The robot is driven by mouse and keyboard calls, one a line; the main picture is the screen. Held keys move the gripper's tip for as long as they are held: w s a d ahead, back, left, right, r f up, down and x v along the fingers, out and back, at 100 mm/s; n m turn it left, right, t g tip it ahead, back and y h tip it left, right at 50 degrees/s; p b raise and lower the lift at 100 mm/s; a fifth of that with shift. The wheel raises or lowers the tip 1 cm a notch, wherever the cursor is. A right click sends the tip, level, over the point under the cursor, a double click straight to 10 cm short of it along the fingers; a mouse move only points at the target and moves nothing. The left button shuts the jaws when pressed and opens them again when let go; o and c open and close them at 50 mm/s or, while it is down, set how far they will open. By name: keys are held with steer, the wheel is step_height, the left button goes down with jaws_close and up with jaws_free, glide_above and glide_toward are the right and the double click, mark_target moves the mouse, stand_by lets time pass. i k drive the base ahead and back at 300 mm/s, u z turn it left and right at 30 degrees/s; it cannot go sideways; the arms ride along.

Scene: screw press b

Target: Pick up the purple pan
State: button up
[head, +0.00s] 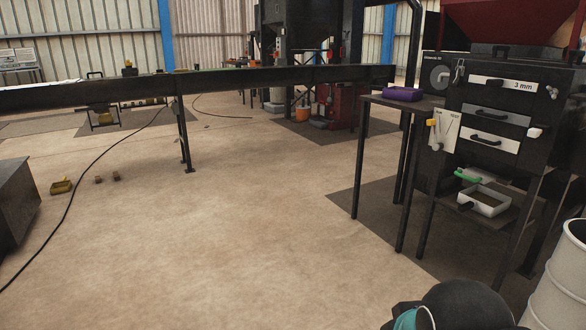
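The purple pan (403,94) is a small shallow tray with raised sides. It sits on a small dark side table (420,104) beside the black machine (494,130) at the right. A dark rounded part of my own arm with a teal band shows at the bottom right edge. My gripper itself is out of the picture, so its opening and its place relative to the pan do not show.
A white tray (485,201) sits low in the machine, near a green-edged item (468,175). A pale drum (562,285) stands at the bottom right. A long dark beam (220,80) crosses the back left. A cable (75,195) lies left. The middle floor is clear.

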mark_target(398, 93)
steer(key=u, duration=0.45)
steer(key=i, duration=1.9)
steer(key=z, duration=0.2)
steer(key=i, duration=1.95)
steer(key=z, duration=0.7)
